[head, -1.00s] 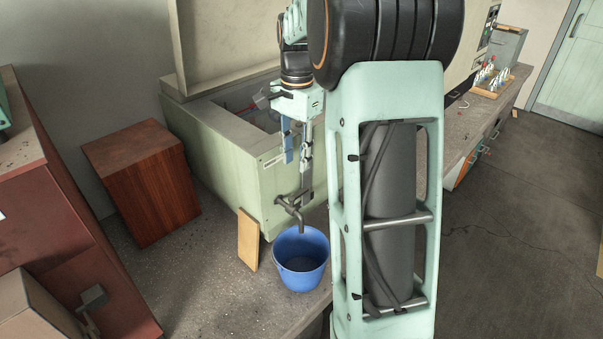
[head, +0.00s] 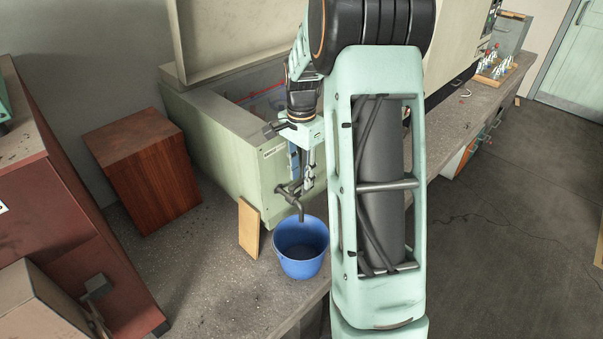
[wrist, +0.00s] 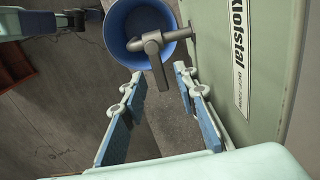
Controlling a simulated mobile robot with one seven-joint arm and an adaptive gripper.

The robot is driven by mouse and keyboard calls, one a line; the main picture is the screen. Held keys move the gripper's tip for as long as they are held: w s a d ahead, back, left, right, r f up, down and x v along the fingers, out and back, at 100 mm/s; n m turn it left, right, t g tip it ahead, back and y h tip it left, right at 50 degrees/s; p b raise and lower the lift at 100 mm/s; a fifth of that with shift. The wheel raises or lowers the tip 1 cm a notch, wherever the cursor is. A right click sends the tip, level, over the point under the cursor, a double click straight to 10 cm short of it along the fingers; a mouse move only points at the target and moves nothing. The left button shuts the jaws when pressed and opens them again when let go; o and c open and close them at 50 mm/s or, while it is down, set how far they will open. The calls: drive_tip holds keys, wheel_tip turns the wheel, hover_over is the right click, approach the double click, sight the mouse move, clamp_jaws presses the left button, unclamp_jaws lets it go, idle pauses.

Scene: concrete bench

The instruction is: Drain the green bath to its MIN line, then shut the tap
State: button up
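The green bath (head: 222,150) stands on the bench with its top open. A red line shows inside, but I cannot read the water level or a MIN mark. A grey metal tap (head: 292,195) sticks out low on its front, and it also shows in the wrist view (wrist: 152,47). A blue bucket (head: 301,262) stands under the tap's spout; I cannot tell whether water runs or lies in it. My gripper (head: 306,182) is just above the tap, pointing down. In the wrist view the blue-padded fingers (wrist: 158,88) are apart and empty, with the tap beyond their tips.
A wooden board (head: 249,229) leans on the bath's front, left of the bucket. A brown wooden box (head: 147,170) and a red cabinet (head: 60,225) stand to the left. A tray of bottles (head: 496,68) is far right. The bench is bare in front of the box.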

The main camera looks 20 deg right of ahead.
drive_tip(key=shift+c, duration=0.6)
clamp_jaws()
drive_tip(key=shift+m, duration=0.3)
drive_tip(key=shift+s+m+b, duration=0.15)
drive_tip(key=shift+s+m, duration=0.25)
drive_tip(key=shift+m, duration=0.8)
drive_tip(key=shift+s+m+b, duration=0.1)
drive_tip(key=shift+s+m, duration=0.25)
drive_tip(key=shift+m, duration=0.85)
drive_tip(key=shift+s+m+b, duration=0.15)
drive_tip(key=shift+s+m, duration=0.25)
drive_tip(key=shift+m, duration=0.8)
drive_tip(key=shift+o, duration=0.6)
unclamp_jaws()
